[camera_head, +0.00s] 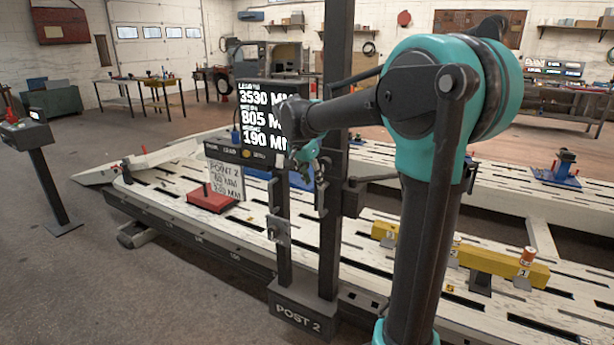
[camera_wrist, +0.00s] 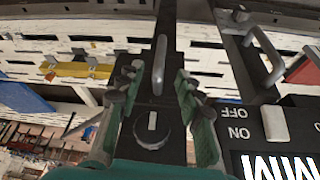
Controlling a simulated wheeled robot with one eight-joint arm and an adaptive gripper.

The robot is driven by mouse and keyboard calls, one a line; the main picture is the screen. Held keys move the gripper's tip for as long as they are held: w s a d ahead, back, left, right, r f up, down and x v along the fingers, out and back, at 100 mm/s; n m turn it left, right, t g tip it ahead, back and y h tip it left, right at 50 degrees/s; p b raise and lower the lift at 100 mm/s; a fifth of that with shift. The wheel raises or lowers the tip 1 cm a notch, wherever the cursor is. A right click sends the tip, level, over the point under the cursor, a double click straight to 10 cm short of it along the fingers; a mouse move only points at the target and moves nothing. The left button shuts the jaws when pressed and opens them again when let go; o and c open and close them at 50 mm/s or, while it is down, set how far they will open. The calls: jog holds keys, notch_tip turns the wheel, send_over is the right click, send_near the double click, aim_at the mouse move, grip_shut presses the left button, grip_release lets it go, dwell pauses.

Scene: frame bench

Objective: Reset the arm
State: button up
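My arm (camera_head: 415,180) is teal and dark grey. It rises at the right of the head view and reaches left to the post. My gripper (camera_head: 308,172) is small and partly hidden there, beside the display and the dark uprights. In the wrist view my gripper (camera_wrist: 156,84) shows two teal and grey fingers spread apart. A grey bar handle (camera_wrist: 159,65) on a dark upright shows between the fingertips, with a round dark knob (camera_wrist: 152,130) nearer the camera. I see nothing gripped. I cannot tell whether the fingers touch the handle or upright.
An ON/OFF switch (camera_wrist: 274,122) shows upside down in the wrist view. The slotted white bench (camera_head: 170,185) carries a red block (camera_head: 212,199) and yellow beam (camera_head: 490,262).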

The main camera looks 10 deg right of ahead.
jog(key=s+d+f+n+y, duration=0.1)
jog(key=s+d+f+n, duration=0.2)
jog(key=s+f, duration=0.7)
jog(key=s+d+f+n+t+y, duration=0.1)
jog(key=s+d+f+n, duration=0.3)
jog(key=s+f, duration=0.7)
jog(key=s+n+y, duration=0.1)
jog(key=s+n, duration=0.1)
jog(key=s, duration=0.4)
jog(key=shift+d, duration=0.2)
jog(key=shift+d, duration=0.1)
